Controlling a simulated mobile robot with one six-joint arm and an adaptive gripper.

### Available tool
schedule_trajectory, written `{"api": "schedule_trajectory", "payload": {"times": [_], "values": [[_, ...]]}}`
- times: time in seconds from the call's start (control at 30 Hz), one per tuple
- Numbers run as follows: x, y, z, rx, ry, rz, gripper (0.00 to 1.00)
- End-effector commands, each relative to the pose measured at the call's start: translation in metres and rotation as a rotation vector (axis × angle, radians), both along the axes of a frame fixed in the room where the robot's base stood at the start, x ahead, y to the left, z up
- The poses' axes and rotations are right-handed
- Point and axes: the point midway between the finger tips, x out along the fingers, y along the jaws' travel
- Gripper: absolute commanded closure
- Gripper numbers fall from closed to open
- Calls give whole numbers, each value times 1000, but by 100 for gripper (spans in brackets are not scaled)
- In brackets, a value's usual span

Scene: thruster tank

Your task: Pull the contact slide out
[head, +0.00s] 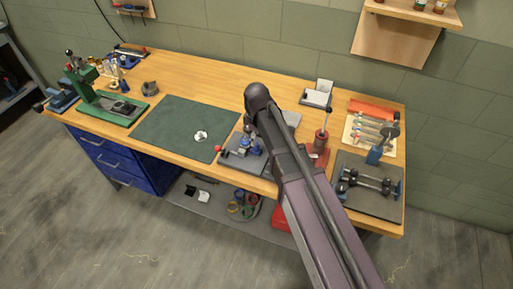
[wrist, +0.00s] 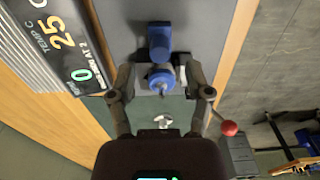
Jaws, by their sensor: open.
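The contact slide seems to be the part with a red ball knob at the front left of a grey test station (head: 236,162). The red knob (head: 217,149) sticks out toward the green mat, and it also shows in the wrist view (wrist: 229,128) to the right of my gripper. My gripper (wrist: 161,92) is open, with its fingers on either side of a blue round part (wrist: 161,79) on the station. I cannot tell whether the fingers touch it. My gripper is apart from the red knob. My arm hides part of the station in the head view.
A display reading 25 (wrist: 62,45) stands close left in the wrist view. The green mat (head: 165,125) holds a small white part (head: 201,136). A green press (head: 100,100) stands left. A red-based lever stand (head: 317,155) and a dark rack (head: 368,182) stand right.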

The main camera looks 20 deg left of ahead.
Motion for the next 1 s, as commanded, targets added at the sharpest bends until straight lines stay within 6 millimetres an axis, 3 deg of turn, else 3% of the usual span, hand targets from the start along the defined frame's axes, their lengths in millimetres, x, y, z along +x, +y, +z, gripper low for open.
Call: {"api": "schedule_trajectory", "payload": {"times": [0.4,1.0], "values": [[0,0,-33,0,0,0,35],[0,0,-39,0,0,0,35]]}}
